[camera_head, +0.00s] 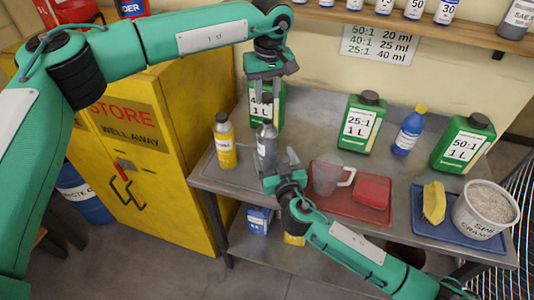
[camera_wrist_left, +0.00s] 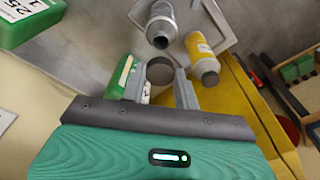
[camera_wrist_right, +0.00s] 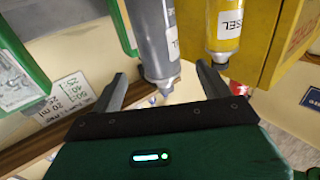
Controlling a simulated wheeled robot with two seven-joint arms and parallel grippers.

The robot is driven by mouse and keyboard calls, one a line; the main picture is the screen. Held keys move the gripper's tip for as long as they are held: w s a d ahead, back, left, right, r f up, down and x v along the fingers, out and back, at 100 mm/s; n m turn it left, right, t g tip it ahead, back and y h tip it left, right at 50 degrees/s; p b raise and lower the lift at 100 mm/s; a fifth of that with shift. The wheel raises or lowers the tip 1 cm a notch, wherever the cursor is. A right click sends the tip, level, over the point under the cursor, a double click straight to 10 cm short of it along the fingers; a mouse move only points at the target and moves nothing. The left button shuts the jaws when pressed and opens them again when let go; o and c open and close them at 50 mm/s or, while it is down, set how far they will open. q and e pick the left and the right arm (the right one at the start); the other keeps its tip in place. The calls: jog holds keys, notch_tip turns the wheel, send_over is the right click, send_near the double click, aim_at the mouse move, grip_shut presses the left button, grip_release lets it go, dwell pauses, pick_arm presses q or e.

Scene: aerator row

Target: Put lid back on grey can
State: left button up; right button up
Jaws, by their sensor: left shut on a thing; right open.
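The grey can (camera_head: 266,148) stands upright on the metal bench, its open mouth uncovered in the left wrist view (camera_wrist_left: 160,28). My left gripper (camera_head: 265,92) is above the can, shut on a dark round lid (camera_wrist_left: 160,71), apart from the can's mouth. My right gripper (camera_head: 281,168) is low beside the can on its near side, with its fingers open. In the right wrist view the can (camera_wrist_right: 154,35) lies ahead between the two spread fingers; whether either touches it I cannot tell.
A yellow can (camera_head: 224,146) with a dark cap stands just left of the grey can. A green bottle (camera_head: 281,108) stands close behind it. A clear jug (camera_head: 326,176) and red tray (camera_head: 352,205) are to the right. A yellow cabinet (camera_head: 150,175) borders the bench.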

jog(key=x, duration=0.9)
jog(key=shift+w, duration=0.3)
jog(key=c, duration=1.5)
pick_arm(q)
send_over(268, 122)
jog(key=shift+f, duration=2.45)
jog(key=shift+f, duration=0.1)
jog(key=shift+f, duration=0.8)
jog(key=shift+f, duration=0.55)
